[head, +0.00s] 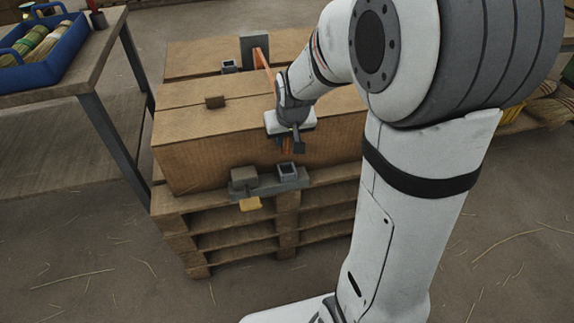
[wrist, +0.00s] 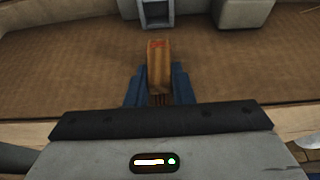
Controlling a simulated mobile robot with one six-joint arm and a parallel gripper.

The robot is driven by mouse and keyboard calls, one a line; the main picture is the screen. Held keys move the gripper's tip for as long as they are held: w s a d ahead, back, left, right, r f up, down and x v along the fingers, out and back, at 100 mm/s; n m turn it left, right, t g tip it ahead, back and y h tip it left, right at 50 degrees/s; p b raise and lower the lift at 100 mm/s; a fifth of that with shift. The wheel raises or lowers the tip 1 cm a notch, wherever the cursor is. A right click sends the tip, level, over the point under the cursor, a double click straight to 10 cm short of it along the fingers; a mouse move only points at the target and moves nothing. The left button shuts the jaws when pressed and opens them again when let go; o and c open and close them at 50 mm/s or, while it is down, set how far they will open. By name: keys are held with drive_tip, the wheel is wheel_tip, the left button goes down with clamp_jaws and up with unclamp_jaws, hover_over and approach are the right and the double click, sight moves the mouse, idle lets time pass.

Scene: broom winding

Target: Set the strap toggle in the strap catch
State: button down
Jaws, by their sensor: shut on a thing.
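The strap toggle (wrist: 158,62) is a small orange-brown block, held between the blue fingers of my gripper (wrist: 158,88) in the wrist view. The orange strap (head: 263,68) runs from a dark upright plate behind the box toward my gripper. The strap catch (head: 288,171) is a grey open-topped square socket on a bracket at the pallet's front edge, below my gripper. In the wrist view the catch (wrist: 156,12) is beyond the toggle, apart from it.
The cardboard box (head: 215,150) stands on a wooden pallet (head: 240,243). A table with a blue crate (head: 62,58) stands at left.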

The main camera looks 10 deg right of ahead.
wheel_tip(320, 180, down, 8)
drive_tip(key=shift+f+b, duration=0.1)
drive_tip(key=shift+b, duration=1.05)
drive_tip(key=shift+f, duration=0.2)
drive_tip(key=c, duration=1.3)
unclamp_jaws()
drive_tip(key=shift+r, duration=0.1)
drive_tip(key=shift+o, duration=0.2)
